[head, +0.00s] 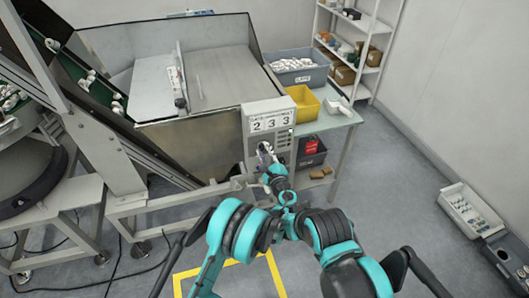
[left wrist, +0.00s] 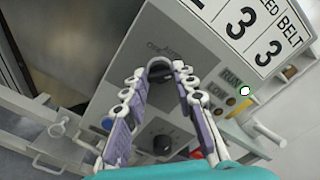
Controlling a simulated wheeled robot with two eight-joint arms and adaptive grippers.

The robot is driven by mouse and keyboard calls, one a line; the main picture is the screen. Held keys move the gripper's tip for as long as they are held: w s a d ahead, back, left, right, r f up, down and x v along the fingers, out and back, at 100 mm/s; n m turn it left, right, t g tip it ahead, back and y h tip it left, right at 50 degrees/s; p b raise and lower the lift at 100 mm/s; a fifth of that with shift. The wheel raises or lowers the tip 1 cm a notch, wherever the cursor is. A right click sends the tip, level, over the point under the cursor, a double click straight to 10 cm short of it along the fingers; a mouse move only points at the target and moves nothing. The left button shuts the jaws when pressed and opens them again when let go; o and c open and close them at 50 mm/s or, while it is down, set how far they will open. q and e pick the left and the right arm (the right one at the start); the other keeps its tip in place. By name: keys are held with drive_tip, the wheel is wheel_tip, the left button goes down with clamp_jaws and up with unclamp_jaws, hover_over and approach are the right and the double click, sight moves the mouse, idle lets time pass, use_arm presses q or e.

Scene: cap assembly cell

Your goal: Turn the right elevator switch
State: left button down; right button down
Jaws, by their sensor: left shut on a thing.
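My right gripper is not in view.
Labelled indicators (left wrist: 231,101) sit right of the switch. A yellow bin (head: 304,103) and a grey crate of white parts (head: 298,72) stand on the table behind the box. A shelf (head: 362,40) is at the back.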

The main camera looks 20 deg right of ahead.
use_arm(q)
drive_tip(key=shift+m, duration=0.4)
drive_tip(key=c, duration=1.2)
unclamp_jaws()
drive_tip(key=shift+w, duration=0.1)
